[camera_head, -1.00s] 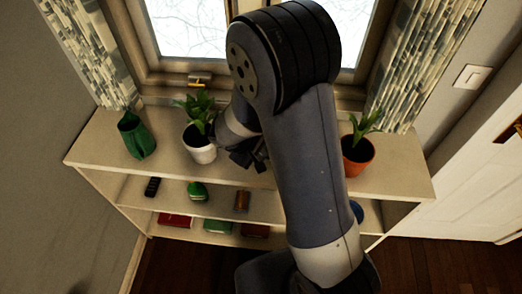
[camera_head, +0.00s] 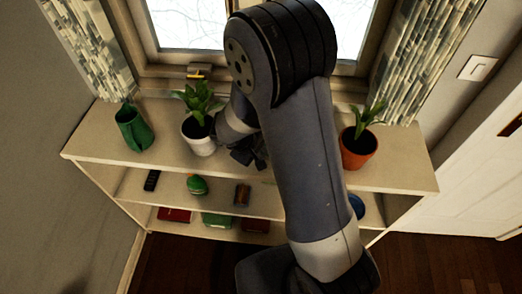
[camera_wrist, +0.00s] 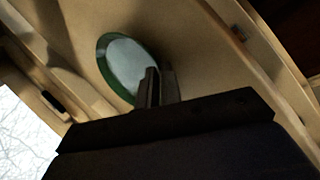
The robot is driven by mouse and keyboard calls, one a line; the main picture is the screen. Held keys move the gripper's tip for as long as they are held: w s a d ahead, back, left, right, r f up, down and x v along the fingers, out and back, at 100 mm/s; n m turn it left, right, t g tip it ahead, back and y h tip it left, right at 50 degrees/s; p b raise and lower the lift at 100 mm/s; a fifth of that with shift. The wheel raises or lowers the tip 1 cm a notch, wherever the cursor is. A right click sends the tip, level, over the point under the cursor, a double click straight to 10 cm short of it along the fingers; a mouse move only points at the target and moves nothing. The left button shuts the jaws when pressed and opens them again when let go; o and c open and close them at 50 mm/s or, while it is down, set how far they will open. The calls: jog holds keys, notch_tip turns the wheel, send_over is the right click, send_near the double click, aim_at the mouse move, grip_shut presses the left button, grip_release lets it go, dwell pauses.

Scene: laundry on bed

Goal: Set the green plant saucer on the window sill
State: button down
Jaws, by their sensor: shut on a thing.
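The green plant saucer (camera_wrist: 103,62) shows in the wrist view as an oval with a green rim and a pale, shiny middle. My gripper (camera_wrist: 157,88) is shut on its near rim, at the lower right of the oval. The saucer is over the beige shelf top; I cannot tell if it touches it. In the head view my gripper (camera_head: 248,157) is low over the shelf top, right of the white pot, and my arm hides the saucer. The window sill (camera_head: 160,86) runs below the window, behind the plants, partly hidden by my arm.
On the shelf top (camera_head: 172,153) stand a green vase (camera_head: 134,130), a white potted plant (camera_head: 199,137) close to my gripper, and an orange potted plant (camera_head: 358,150). Small items lie on the lower shelves. Patterned curtains (camera_head: 92,45) hang at both sides.

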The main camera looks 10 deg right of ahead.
jog(key=shift+f+b, duration=0.35)
jog(key=c, duration=1.6)
grip_release()
jog(key=shift+d, duration=0.1)
jog(key=shift+o, duration=0.4)
jog(key=shift+s+f, duration=0.1)
jog(key=shift+s, duration=0.05)
jog(key=v, duration=1.1)
jog(key=shift+w, duration=0.25)
